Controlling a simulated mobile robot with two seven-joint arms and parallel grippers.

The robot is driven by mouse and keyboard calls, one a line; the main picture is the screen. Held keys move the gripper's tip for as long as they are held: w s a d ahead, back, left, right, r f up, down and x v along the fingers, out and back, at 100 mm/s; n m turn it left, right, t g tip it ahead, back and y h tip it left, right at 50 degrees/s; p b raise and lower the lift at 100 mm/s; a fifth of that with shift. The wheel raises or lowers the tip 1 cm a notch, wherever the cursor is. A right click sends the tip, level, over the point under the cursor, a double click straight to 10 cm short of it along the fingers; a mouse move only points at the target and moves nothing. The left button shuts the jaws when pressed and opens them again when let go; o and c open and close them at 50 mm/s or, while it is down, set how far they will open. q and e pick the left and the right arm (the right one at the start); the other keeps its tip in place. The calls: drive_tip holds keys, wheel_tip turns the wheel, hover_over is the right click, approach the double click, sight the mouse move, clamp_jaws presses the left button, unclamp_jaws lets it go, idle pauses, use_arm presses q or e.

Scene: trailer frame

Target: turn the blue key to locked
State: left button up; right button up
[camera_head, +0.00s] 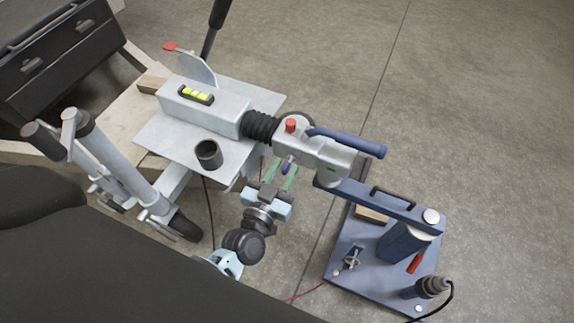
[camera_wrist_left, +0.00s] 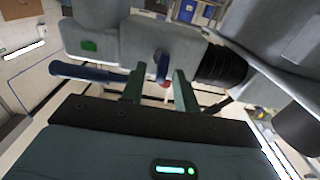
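The small blue key (camera_head: 287,168) sits on the near side of the grey coupling head (camera_head: 318,152). In the left wrist view the blue key (camera_wrist_left: 162,66) hangs in front of the grey housing (camera_wrist_left: 150,42). My left gripper (camera_head: 281,170) has green fingers and reaches the key from below in the head view. In the left wrist view its fingers (camera_wrist_left: 159,78) stand apart, one on each side of the key, with visible gaps. I cannot tell the key's lock state. My right gripper is in neither view.
A blue handle (camera_head: 347,141) and red button (camera_head: 291,125) sit on the coupling, with a black bellows (camera_head: 260,126) to its left. A blue stand (camera_head: 385,245) is at the right. A black cup (camera_head: 208,154) stands on the frame plate. Open concrete floor lies beyond.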

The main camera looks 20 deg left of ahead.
use_arm(q)
drive_tip(key=shift+w, duration=0.95)
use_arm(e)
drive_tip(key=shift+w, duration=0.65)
use_arm(q)
drive_tip(key=shift+c, duration=0.2)
